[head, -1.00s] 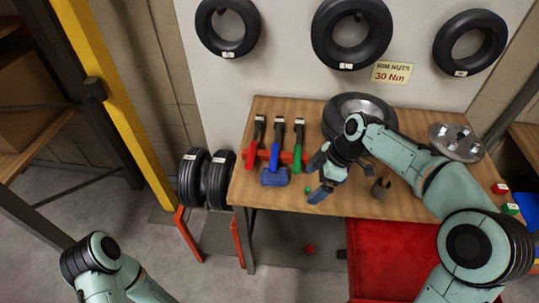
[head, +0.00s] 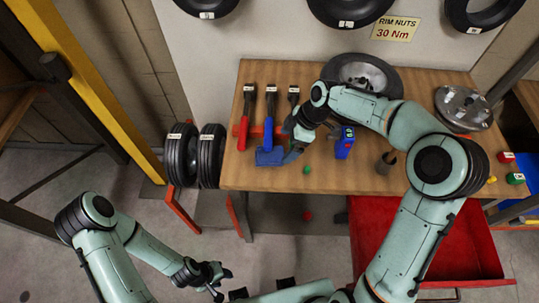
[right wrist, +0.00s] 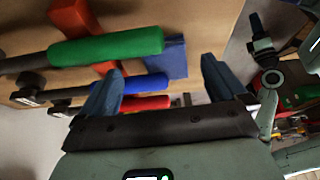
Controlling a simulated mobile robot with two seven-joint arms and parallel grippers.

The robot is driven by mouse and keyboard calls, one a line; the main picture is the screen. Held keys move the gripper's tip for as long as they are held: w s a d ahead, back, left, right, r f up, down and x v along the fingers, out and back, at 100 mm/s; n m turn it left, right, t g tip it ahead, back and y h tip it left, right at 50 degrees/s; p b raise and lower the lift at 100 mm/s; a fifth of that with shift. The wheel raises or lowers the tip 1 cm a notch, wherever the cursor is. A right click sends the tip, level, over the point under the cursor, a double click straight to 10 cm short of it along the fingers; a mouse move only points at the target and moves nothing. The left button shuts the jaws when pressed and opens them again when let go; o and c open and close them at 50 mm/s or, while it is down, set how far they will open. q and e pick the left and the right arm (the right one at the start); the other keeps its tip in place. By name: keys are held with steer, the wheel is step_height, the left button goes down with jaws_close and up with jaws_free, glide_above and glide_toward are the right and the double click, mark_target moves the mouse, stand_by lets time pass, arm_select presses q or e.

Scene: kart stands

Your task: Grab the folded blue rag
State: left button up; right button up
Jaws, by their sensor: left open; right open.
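The folded blue rag (head: 268,157) lies near the table's front edge, at the handle ends of the hammers. My right gripper (head: 287,142) is open just right of it and above the table, partly overlapping the green-handled hammer in the head view. In the right wrist view the rag (right wrist: 177,58) shows beyond the open right jaws (right wrist: 160,72), partly behind the green and blue handles. Nothing is between the fingers that I can make out. My left gripper (head: 208,279) is open and empty, low in front of the table.
A blue device (head: 345,143), a dark cup (head: 386,162) and a wheel (head: 362,73) are to the right. An open red drawer (head: 400,265) juts out below the table.

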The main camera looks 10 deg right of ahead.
mark_target(280, 154)
steer(key=x, duration=0.4)
steer(key=shift+s+a+f, duration=0.1)
steer(key=shift+s+f, duration=0.05)
steer(key=shift+s, duration=0.2)
steer(key=shift+w+a+f, duration=0.1)
steer(key=shift+a+f, duration=0.05)
steer(key=shift+f, duration=0.3)
steer(key=c, duration=1.1)
